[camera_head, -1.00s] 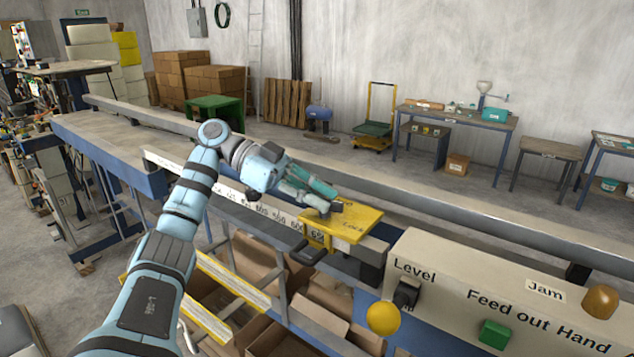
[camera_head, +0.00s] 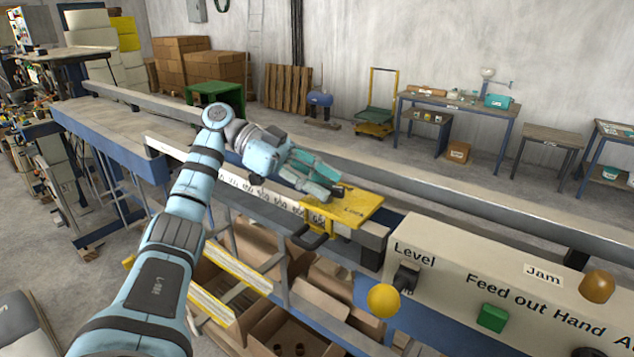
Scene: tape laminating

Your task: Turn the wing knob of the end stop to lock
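The yellow end stop (camera_head: 358,206) sits on the rail near the right end of the white ruler scale (camera_head: 262,199), with a black handle (camera_head: 308,238) below its front. The word "Lock" is printed on its top plate. A small dark wing knob (camera_head: 339,190) shows at the plate's left part, partly hidden by the fingers. My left gripper (camera_head: 328,190) reaches in from the left with its teal fingertips at the knob. Whether the fingers are closed on the knob cannot be told. My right gripper is not in view.
The control panel (camera_head: 450,275) stands right of the end stop, with a yellow ball knob (camera_head: 384,301), a green button (camera_head: 492,317) and an orange knob (camera_head: 597,286). A long grey rail (camera_head: 440,190) runs behind. Cardboard boxes (camera_head: 290,330) lie below.

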